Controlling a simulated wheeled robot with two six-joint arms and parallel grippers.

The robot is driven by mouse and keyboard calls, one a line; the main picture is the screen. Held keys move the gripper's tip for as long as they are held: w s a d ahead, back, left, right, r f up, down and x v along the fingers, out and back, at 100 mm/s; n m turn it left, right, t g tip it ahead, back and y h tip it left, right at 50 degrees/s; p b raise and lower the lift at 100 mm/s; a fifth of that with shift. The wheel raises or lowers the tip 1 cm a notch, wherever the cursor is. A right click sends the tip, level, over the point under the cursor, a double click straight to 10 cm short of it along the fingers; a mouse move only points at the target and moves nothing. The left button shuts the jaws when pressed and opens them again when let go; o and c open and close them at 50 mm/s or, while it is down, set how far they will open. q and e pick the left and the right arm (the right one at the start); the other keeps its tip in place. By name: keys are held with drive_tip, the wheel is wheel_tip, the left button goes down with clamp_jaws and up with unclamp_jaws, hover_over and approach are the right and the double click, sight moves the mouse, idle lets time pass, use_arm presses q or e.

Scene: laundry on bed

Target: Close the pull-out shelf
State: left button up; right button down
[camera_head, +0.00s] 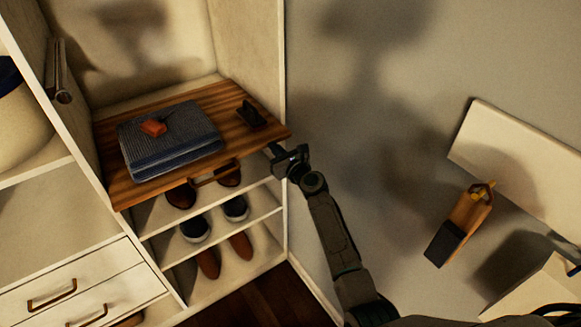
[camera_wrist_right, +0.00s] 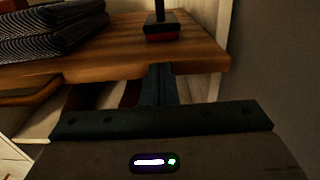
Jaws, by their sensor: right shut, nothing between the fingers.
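The pull-out shelf (camera_head: 183,181) is a brown wooden board in the white wardrobe, sticking out past the frame with its brass handle (camera_head: 215,176) on the front edge. A folded blue-grey cloth (camera_head: 190,150) lies on it. My right gripper (camera_head: 274,152) is shut and empty at the shelf's right front corner. In the right wrist view, its fingers (camera_wrist_right: 160,84) point at the shelf's front edge (camera_wrist_right: 192,65); I cannot tell whether they touch it. My left gripper is not in view.
An orange item (camera_head: 153,127) rests on the cloth, and a small dark object (camera_head: 250,116) stands on the shelf's right side. Shoes (camera_head: 195,228) sit on racks below. Drawers (camera_head: 83,299) are at lower left. A grey wall (camera_head: 370,130) is to the right.

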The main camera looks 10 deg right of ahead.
sight(263, 134)
drive_tip(key=b+x, duration=0.3)
drive_tip(key=x, duration=0.4)
drive_tip(key=shift+w+a+f, duration=0.1)
drive_tip(key=shift+w+f, duration=0.05)
drive_tip(key=shift+w, duration=0.15)
drive_tip(key=shift+r, duration=0.35)
